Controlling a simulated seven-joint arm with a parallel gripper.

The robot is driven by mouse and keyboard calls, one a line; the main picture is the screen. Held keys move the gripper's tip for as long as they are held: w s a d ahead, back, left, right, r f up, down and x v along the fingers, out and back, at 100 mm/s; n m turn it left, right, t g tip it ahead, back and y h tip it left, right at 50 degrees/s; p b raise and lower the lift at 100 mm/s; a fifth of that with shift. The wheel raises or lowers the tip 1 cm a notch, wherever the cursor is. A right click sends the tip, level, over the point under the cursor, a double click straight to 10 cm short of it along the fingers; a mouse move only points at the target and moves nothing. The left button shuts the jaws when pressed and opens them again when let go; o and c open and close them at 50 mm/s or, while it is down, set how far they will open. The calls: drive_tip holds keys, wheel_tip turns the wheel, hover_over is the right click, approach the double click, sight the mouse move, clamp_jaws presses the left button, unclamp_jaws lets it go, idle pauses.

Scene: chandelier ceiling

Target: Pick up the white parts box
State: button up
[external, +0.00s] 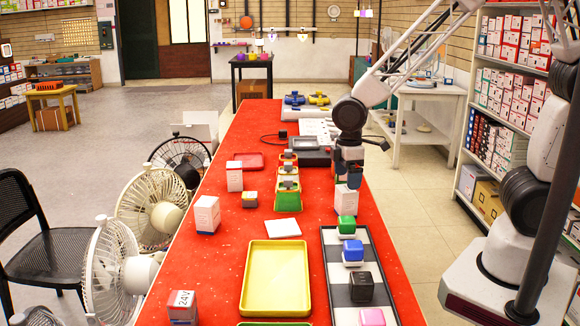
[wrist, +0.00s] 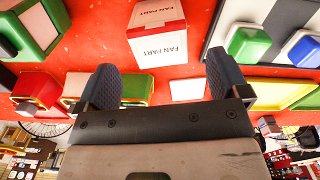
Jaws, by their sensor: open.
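A white parts box (external: 346,200) stands on the red table just below my gripper (external: 353,178) in the external view. In the wrist view the white box (wrist: 158,45) reads "FAN PART" and sits beyond the fingertips, roughly in line with the gap between them. My gripper (wrist: 163,80) is open, with nothing between its two dark ridged fingers. The fingers hide part of the box in the external view. Two other white boxes stand further left on the table, a larger one (external: 207,215) and a smaller one (external: 235,177).
Right in front of the box, a checkered tray (external: 334,262) holds green, blue, black and pink blocks. A green bin (external: 288,201) stands to its left. A yellow tray (external: 275,280) and a white square (external: 283,228) lie nearer. A grey device (external: 303,150) is behind.

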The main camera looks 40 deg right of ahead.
sight(347, 195)
drive_tip(key=shift+f, duration=0.65)
drive_tip(key=shift+f, duration=0.15)
drive_tip(key=shift+d+f, duration=0.1)
drive_tip(key=shift+f, duration=2.35)
drive_tip(key=c, duration=1)
drive_tip(key=shift+r, duration=0.1)
